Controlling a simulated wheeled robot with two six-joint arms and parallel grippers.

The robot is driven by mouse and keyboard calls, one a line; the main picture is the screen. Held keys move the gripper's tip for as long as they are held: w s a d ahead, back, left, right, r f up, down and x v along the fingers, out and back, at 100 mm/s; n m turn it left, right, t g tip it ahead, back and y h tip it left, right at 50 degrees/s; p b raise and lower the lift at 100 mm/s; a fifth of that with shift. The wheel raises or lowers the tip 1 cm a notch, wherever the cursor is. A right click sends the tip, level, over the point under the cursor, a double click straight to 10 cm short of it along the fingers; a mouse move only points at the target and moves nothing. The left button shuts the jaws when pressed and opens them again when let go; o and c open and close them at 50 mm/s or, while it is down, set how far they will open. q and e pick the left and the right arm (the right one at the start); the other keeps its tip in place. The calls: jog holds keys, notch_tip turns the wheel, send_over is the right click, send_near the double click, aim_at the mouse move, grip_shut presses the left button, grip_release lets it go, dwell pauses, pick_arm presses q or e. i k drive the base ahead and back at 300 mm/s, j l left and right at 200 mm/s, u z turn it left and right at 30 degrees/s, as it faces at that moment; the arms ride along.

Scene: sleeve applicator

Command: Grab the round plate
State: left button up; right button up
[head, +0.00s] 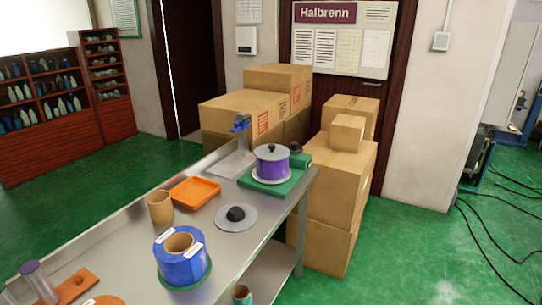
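A round grey plate (224,222) with a black knob (236,213) at its middle lies flat on the metal bench (235,260), right of the picture's centre line of rolls. A similar grey disc with a black knob (272,148) tops a purple roll (272,168) on the green-based machine (285,190) at the bench's far end. Neither of my grippers is in view.
A blue roll (182,266) with a cardboard core stands in front of the plate. Stacked boxes (335,180) stand beyond the bench. Bare bench surrounds the plate.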

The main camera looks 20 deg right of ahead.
aim_at(269, 151)
jog(key=i+l, duration=0.15)
jog(key=l, duration=0.15)
jog(key=i+l, duration=0.15)
jog(key=l, duration=0.15)
jog(key=i+l+u, duration=0.1)
jog(key=l, duration=0.2)
jog(key=i+l, duration=0.15)
jog(key=l, duration=0.15)
